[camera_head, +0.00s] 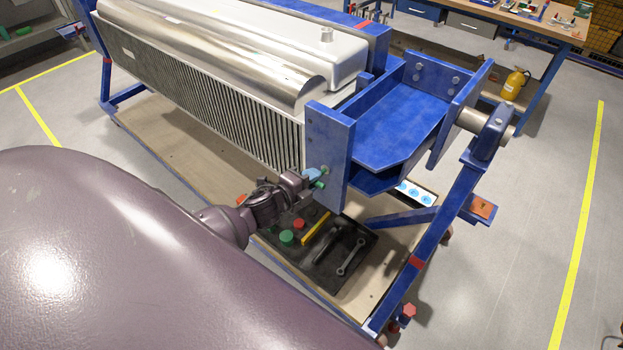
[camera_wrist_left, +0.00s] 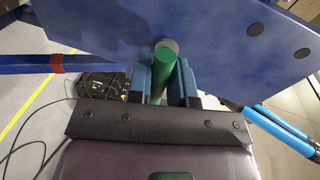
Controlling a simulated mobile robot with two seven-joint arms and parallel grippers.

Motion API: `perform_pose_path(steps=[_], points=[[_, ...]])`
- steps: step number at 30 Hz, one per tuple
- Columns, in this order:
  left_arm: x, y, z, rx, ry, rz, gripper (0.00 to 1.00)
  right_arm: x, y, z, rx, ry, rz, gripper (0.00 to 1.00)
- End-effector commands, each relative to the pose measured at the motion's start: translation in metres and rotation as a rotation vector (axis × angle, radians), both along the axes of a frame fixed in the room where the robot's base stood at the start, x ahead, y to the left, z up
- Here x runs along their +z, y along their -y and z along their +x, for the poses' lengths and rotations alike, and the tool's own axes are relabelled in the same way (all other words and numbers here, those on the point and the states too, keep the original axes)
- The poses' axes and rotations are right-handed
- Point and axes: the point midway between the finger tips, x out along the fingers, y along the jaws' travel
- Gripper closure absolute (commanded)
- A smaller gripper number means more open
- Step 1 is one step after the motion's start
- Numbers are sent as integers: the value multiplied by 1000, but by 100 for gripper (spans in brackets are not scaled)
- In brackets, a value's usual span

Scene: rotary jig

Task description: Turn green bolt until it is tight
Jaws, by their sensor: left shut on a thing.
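The green bolt (camera_wrist_left: 161,68) sticks out of the blue plate of the jig and shows between my fingers in the left wrist view. Its green end also shows in the head view (camera_head: 320,184), beside the blue upright plate (camera_head: 327,150). My left gripper (camera_head: 311,177) is at that plate, with its blue fingers on both sides of the bolt. In the left wrist view the left gripper (camera_wrist_left: 162,82) is shut on the bolt. How deep the bolt sits in the plate cannot be told. My right gripper is not in view.
A black tray (camera_head: 335,283) below the gripper holds a red button-like piece, a green one, a yellow bar and wrenches (camera_head: 351,257). The large metal finned unit (camera_head: 200,85) fills the jig to the left. A blue slanted leg (camera_head: 425,255) stands at right. Open floor lies beyond it.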

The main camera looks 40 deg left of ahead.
Motion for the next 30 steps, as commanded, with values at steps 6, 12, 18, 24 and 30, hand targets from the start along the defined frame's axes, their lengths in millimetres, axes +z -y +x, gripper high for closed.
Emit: perform_pose_path(steps=[6, 12, 18, 24, 30], points=[[-3, 0, -1, 2, -5, 10, 100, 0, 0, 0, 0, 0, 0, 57], [-3, 0, -1, 2, -6, 9, 100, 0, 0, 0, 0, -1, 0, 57], [-2, 0, -1, 1, -4, 9, 56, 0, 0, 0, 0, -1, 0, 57], [-1, 0, -1, 1, -2, 9, 56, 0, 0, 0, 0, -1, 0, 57], [0, -2, -8, 1, -2, 10, 56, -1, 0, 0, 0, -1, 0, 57]])
